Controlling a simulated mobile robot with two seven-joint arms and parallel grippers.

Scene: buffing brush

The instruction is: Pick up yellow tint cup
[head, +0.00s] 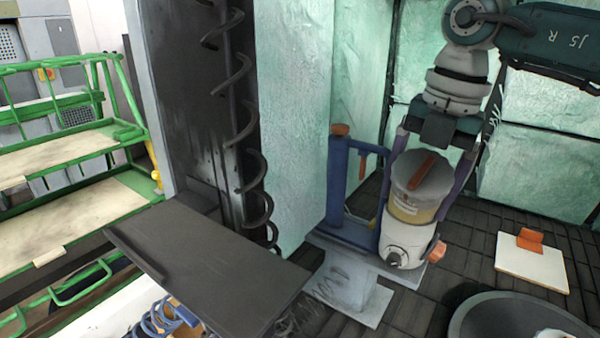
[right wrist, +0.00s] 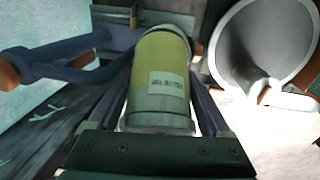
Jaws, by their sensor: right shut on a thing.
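The yellow tint cup (head: 412,207) has a grey lid with an orange-brown grip on top. In the head view it sits upright on a white base (head: 405,243) with a round knob. My right gripper (head: 411,236) reaches down over it, with one long finger along each side, and is shut on the cup. In the right wrist view the cup (right wrist: 166,75) lies between the two fingers, its yellow wall and white label showing. Whether the cup is lifted off the base is hard to tell. My left gripper is not in view.
A blue post frame (head: 338,180) with orange ends stands just left of the cup. A grey pedestal plate (head: 345,285) is below. A dark round bowl (head: 515,318) and a white board with an orange block (head: 532,264) are at right. A dark flat shelf (head: 205,262) is at left.

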